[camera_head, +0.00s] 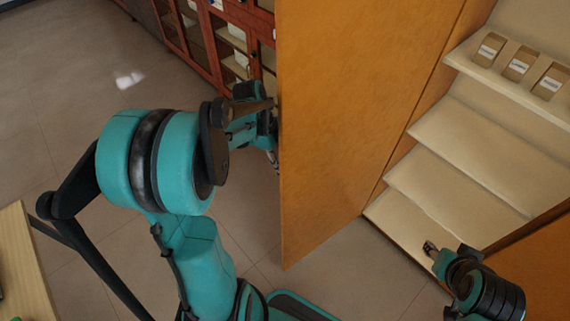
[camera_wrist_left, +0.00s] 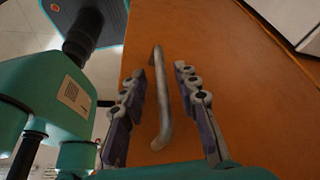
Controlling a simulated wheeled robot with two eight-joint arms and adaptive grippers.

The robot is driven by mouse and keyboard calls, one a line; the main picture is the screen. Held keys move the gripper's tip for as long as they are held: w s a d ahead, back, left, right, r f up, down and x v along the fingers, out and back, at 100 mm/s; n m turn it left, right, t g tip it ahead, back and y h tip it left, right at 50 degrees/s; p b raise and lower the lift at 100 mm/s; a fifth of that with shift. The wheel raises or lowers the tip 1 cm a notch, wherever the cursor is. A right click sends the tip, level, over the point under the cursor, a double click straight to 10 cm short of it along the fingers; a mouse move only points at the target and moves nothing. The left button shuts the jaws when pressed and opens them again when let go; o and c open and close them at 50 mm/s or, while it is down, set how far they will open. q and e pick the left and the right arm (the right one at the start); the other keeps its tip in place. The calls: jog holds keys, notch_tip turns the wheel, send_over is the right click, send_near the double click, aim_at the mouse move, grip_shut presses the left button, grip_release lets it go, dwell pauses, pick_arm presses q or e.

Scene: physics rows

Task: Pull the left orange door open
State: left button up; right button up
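The left orange door (camera_head: 345,130) stands swung out from the cabinet, its broad face toward the head camera and its free edge at left. Its grey bar handle (camera_wrist_left: 161,100) shows in the left wrist view, and is hidden behind the door in the head view. My left gripper (camera_wrist_left: 160,75) is open, with one finger on each side of the handle and a visible gap to both. In the head view my left gripper (camera_head: 268,135) is at the door's free edge, its fingertips mostly hidden. My right gripper (camera_head: 435,255) is at lower right, away from the door; its opening is unclear.
Pale cabinet shelves (camera_head: 455,170) are exposed right of the door, with several small labelled boxes (camera_head: 518,63) on the upper one. Another orange panel (camera_head: 540,265) is at lower right. A red-framed glass cabinet (camera_head: 215,40) stands behind. A wooden tabletop (camera_head: 20,265) is at left. Floor between is clear.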

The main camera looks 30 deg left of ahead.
pick_arm(q)
jog(key=shift+r, duration=0.3)
jog(key=v, duration=1.1)
jog(key=shift+a+r, duration=0.15)
jog(key=shift+a, duration=0.1)
